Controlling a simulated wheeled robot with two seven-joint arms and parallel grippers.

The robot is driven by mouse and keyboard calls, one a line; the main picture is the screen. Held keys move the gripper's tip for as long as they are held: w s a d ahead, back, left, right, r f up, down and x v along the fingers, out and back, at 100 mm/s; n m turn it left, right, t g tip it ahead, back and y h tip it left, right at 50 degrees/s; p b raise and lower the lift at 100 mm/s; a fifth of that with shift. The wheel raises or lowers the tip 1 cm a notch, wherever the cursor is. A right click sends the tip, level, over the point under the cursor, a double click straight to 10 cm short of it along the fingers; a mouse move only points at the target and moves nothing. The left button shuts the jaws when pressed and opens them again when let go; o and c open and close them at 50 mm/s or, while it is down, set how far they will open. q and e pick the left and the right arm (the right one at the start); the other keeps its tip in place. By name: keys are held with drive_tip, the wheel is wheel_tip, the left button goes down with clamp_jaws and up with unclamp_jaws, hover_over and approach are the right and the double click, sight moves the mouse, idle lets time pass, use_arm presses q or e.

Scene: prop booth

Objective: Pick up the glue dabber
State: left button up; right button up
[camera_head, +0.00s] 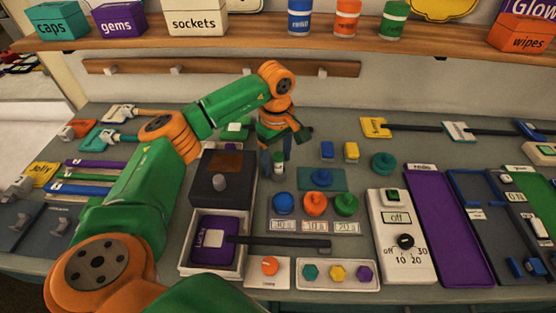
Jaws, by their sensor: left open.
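My left gripper (276,163) reaches in from the left and points down over the back middle of the bench. Its dark fingers are apart. My right gripper is not in view.
A dark box with a knob (222,178) stands left of the gripper. Blue, orange and green round pieces (315,204) sit in front of it. A white timer box (402,250) and purple tray (440,225) lie to the right. A shelf (240,45) runs along the back.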

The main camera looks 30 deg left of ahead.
use_arm(q)
drive_tip(key=shift+w+f, duration=0.2)
drive_tip(key=shift+f, duration=0.15)
drive_tip(key=shift+w+f, duration=0.1)
drive_tip(key=shift+w, duration=0.15)
drive_tip(key=shift+c, duration=0.4)
drive_tip(key=shift+s, duration=0.2)
clamp_jaws()
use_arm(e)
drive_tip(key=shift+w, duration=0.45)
use_arm(q)
drive_tip(key=shift+w, duration=0.1)
drive_tip(key=shift+r, duration=0.2)
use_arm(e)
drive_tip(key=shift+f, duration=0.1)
